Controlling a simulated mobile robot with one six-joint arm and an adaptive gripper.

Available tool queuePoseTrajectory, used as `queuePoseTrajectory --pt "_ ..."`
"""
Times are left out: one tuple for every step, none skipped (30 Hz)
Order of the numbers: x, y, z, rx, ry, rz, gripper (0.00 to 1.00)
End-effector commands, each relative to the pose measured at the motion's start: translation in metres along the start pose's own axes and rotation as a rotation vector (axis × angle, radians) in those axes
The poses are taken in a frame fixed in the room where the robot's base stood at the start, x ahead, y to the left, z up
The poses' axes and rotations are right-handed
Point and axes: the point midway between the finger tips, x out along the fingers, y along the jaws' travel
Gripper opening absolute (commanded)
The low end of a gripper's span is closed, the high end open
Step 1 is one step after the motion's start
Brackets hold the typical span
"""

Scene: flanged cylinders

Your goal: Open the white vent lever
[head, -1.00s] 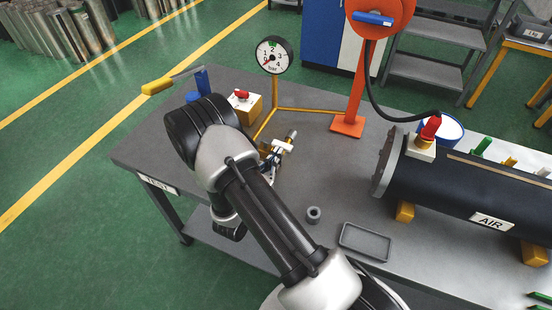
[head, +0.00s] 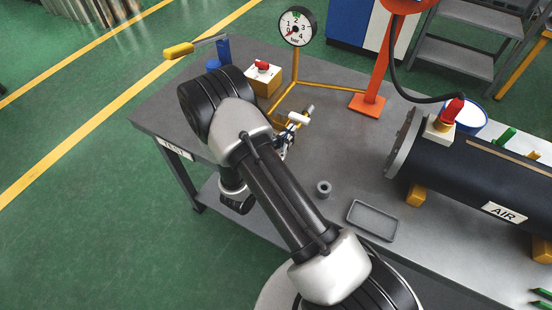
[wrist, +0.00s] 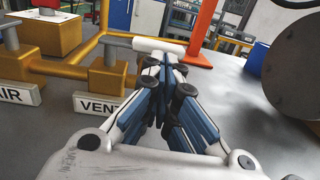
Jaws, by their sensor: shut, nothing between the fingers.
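The white vent lever (wrist: 150,44) is a white bar on brass pipework, behind the VENT label (wrist: 100,105) in the wrist view. It also shows in the head view (head: 298,118), just beyond my arm. My gripper (wrist: 165,62) is shut and empty. Its blue-and-white fingertips are at the right half of the lever in the wrist view, overlapping its near side; I cannot tell whether they touch it. In the head view my gripper (head: 282,147) is partly hidden behind my arm.
A dark AIR cylinder (head: 465,175) lies at right. A grey tray (head: 372,221) and small ring (head: 323,188) lie nearer the front.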

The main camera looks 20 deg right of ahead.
Motion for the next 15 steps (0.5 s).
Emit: queuePoseTrajectory --pt "-0.010 0.005 0.000 -0.001 0.000 0.007 0.00" --pt "-0.019 0.004 0.001 -0.004 0.001 0.008 0.00" --pt "-0.029 0.003 0.001 -0.005 0.001 0.009 0.00" --pt "-0.036 0.003 0.002 -0.005 0.000 0.010 0.00" --pt "-0.043 0.003 0.002 -0.005 0.000 0.010 0.00" --pt "-0.053 0.002 0.002 -0.005 0.000 0.010 0.00" --pt "-0.059 0.001 0.002 -0.004 0.000 0.010 0.00" --pt "-0.065 0.001 0.002 -0.004 0.000 0.010 0.00" --pt "-0.073 0.000 0.001 -0.004 0.000 0.009 0.00" --pt "-0.078 -0.001 0.001 -0.004 0.000 0.009 0.00" --pt "-0.083 -0.001 0.002 -0.004 0.000 0.009 0.00" --pt "-0.088 -0.002 0.001 -0.003 0.000 0.008 0.00" --pt "-0.092 -0.002 0.001 -0.003 -0.001 0.008 0.00" --pt "-0.095 -0.002 0.001 -0.003 0.000 0.007 0.00" --pt "-0.098 -0.003 0.001 -0.003 -0.001 0.006 0.00"
